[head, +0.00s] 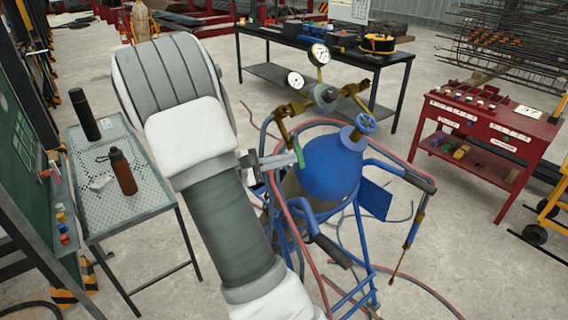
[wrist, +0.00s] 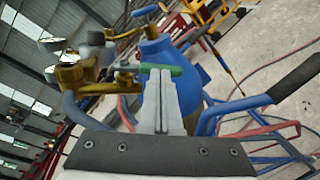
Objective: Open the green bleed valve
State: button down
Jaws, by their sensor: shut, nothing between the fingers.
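The green bleed valve (head: 298,152) is a small green lever beside the blue cylinder (head: 333,168), below the brass fittings (head: 286,116). In the wrist view the lever (wrist: 161,70) lies crosswise just at the ends of my fingers, in front of the blue cylinder (wrist: 158,60). My gripper (head: 291,160) is shut and empty, its fingertips close to the lever. In the wrist view the fingers (wrist: 160,78) are pressed together. I cannot tell whether the fingertips touch the lever.
Two gauges (head: 319,54) and a blue handwheel (head: 365,123) sit above the cylinder. Red hoses (head: 287,228) and a blue cart frame (head: 352,258) surround it. A mesh table (head: 107,181) stands left, a red cabinet (head: 484,136) right, and a black table (head: 338,58) behind.

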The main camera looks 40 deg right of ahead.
jog(key=shift+s+d+f+n+t+h+b, duration=0.35)
jog(key=shift+d+f+h+b, duration=0.1)
jog(key=shift+b, duration=0.45)
jog(key=w+a, duration=0.1)
jog(key=a, duration=1.3)
jog(key=shift+w, duration=0.3)
